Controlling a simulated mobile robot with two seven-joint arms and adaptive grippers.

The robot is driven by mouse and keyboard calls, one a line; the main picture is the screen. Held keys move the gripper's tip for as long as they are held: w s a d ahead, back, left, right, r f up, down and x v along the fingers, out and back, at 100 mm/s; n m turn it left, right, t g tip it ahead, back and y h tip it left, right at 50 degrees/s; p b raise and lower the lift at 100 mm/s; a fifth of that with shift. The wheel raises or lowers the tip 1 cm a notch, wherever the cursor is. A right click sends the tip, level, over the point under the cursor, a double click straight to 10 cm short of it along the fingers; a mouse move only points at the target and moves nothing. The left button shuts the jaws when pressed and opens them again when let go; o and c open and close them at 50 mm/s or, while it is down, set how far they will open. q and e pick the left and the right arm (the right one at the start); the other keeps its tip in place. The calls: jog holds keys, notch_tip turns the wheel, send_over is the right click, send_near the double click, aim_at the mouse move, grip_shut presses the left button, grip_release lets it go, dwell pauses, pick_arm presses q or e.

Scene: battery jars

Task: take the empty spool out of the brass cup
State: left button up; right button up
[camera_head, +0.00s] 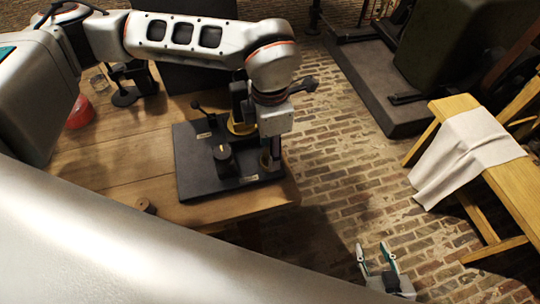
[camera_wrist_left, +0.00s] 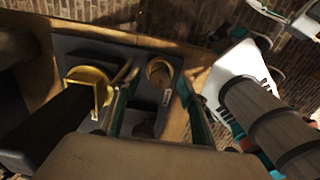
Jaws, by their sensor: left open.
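A small brass cup (camera_head: 265,160) stands near the right edge of a dark board, partly hidden by my left gripper. In the left wrist view the cup (camera_wrist_left: 153,68) shows as a brass rim with a brown thing inside, perhaps the spool; its shape is unclear. My left gripper (camera_wrist_left: 155,105) is open, its two dark green fingers on either side of the view of the cup. No contact with the cup or its contents can be made out. My right gripper (camera_head: 378,262) is open and empty, over the brick floor, away from the board.
The dark board (camera_head: 197,183) lies on the wooden table (camera_head: 110,165). It carries a black post (camera_head: 224,160) and a larger brass dish (camera_head: 238,127). A bench with a cloth (camera_head: 465,155) stands right.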

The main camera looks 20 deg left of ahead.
pick_arm(q)
jog(key=shift+f, duration=0.35)
jog(key=c, duration=1)
jog(key=shift+r, duration=0.15)
